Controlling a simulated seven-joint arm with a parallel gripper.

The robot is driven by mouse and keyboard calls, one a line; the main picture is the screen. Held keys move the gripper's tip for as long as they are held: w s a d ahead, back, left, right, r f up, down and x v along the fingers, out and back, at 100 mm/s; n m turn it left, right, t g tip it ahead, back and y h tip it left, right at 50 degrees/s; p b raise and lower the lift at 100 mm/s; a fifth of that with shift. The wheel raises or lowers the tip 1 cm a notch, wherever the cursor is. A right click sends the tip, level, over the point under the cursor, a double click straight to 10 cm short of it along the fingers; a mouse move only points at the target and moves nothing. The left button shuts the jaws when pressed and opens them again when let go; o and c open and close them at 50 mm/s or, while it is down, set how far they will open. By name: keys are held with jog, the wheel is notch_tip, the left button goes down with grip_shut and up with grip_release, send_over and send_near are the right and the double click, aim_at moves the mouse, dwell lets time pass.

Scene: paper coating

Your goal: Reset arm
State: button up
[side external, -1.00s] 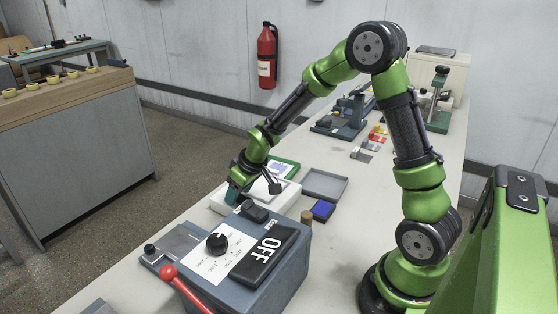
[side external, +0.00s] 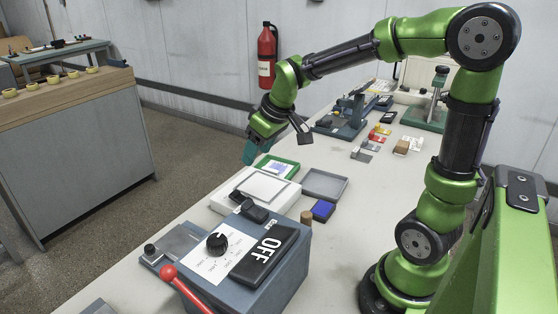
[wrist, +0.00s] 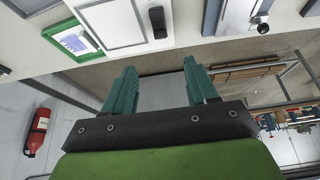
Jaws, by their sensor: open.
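My gripper (side external: 250,152) hangs in the air above the far left edge of the long table (side external: 340,230), near the white tray device (side external: 262,190). Its fingertips point down and hold nothing. In the wrist view, its two teal fingers (wrist: 160,85) are spread apart with only floor and the table edge beyond them. The white device (wrist: 110,22) lies ahead of the fingers in that view, with a small black part on its right side.
A green-framed item (side external: 276,168), a grey tray (side external: 324,184) and a blue pad (side external: 322,210) lie nearby. A fire extinguisher (side external: 267,55) hangs on the wall.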

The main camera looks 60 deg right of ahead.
jog(key=s+a+r+m+t+y, duration=0.1)
jog(key=s+a+r+m, duration=0.1)
jog(key=s+a, duration=0.2)
jog(key=s+a+r+m+t+y, duration=0.1)
jog(key=s+a+m, duration=0.1)
jog(key=s, duration=0.8)
jog(key=shift+s+a+r, duration=0.35)
jog(key=shift+a, duration=0.55)
